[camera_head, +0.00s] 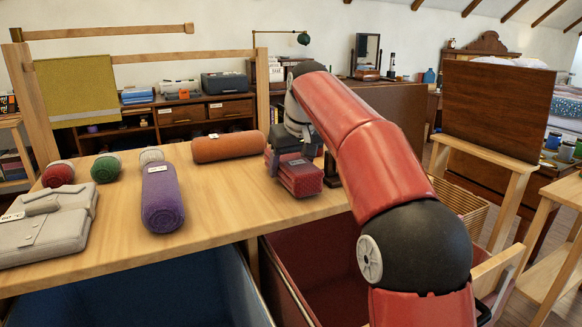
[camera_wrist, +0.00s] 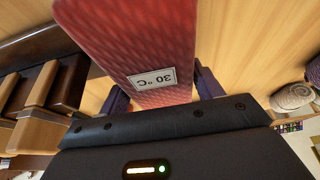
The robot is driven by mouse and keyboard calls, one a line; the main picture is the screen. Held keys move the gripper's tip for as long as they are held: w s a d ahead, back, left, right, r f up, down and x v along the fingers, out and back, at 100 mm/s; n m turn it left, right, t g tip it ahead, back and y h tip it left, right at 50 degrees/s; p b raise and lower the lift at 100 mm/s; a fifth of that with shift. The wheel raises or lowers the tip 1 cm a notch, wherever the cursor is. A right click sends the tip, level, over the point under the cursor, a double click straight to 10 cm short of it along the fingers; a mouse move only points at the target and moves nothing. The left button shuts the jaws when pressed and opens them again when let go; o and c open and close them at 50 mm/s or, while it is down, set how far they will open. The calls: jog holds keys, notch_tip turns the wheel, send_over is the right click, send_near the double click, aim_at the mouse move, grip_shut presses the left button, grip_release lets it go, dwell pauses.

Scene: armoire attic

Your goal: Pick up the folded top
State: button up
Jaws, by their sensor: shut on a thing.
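The red folded top (camera_head: 306,183) is a thick, block-shaped bundle with a knit-like pattern, near the right end of the wooden table. In the wrist view the red folded top (camera_wrist: 140,45) fills the upper middle and bears a white "30 °C" label. My gripper (camera_head: 293,160) comes down over it from above. In the wrist view the dark fingers of my gripper (camera_wrist: 163,95) lie on both sides of the bundle, shut on it. I cannot tell whether its underside touches the table.
On the table (camera_head: 225,212) lie an orange roll (camera_head: 228,147), a purple roll (camera_head: 161,198), a grey folded garment (camera_head: 45,225), and red (camera_head: 58,174) and green (camera_head: 105,168) rolled pieces. A blue bin (camera_head: 190,285) and a red bin (camera_head: 325,265) stand below the front edge.

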aim_at(291, 158)
notch_tip(291, 158, up, 8)
jog(key=p, duration=0.3)
jog(key=shift+f, duration=0.2)
jog(key=shift+r+p, duration=0.3)
jog(key=shift+r, duration=0.55)
